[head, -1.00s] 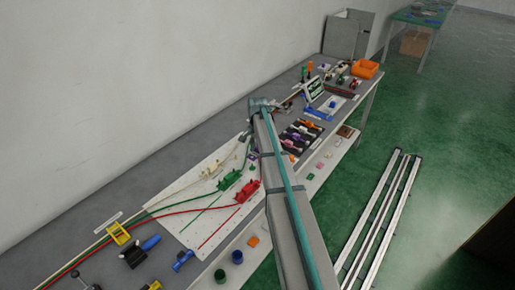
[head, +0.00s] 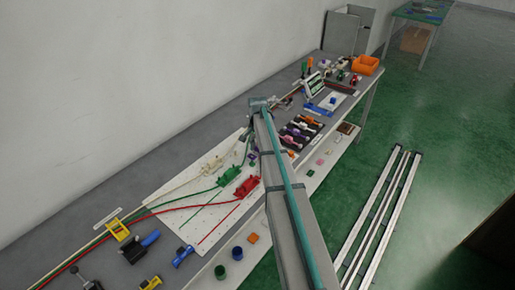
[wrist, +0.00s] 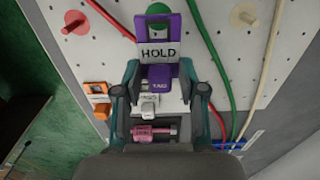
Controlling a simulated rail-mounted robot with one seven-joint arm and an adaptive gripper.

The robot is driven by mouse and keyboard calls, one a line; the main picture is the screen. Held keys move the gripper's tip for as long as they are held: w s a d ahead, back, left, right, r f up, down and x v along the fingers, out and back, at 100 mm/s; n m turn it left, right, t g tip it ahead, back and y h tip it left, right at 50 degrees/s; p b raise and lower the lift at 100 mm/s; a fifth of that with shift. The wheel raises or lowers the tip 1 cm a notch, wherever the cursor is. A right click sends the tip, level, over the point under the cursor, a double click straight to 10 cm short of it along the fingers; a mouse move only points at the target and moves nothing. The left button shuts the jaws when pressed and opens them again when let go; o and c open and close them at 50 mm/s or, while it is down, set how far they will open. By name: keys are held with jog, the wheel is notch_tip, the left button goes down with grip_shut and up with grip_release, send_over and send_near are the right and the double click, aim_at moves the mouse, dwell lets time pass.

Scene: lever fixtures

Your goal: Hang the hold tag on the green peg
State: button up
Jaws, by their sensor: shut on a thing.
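The purple hold tag (wrist: 164,71) with a white HOLD label is between the two fingers of my gripper (wrist: 164,88) in the wrist view. My gripper is shut on it. The green peg (wrist: 158,9) shows at the top of the wrist view, right at the tag's upper end. I cannot tell whether the tag's hole is around the peg or only in front of it. In the head view my arm hides most of the gripper, and I cannot make out the tag or peg clearly.
A salmon peg (wrist: 76,21) and a pale brown peg (wrist: 277,20) stand either side on the perforated white board (wrist: 110,50). Green and red cables (wrist: 212,50) run close right of the gripper. An orange clip (wrist: 95,89) and a pink cylinder (wrist: 153,132) are nearby.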

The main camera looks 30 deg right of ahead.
jog(key=shift+f, duration=0.45)
jog(key=shift+f+b, duration=0.3)
jog(key=shift+f+b, duration=0.55)
jog(key=shift+f, duration=0.8)
dwell(0.8)
jog(key=o, duration=1.4)
jog(key=shift+c, duration=0.2)
jog(key=shift+r+p, duration=1.8)
jog(key=shift+r, duration=1.7)
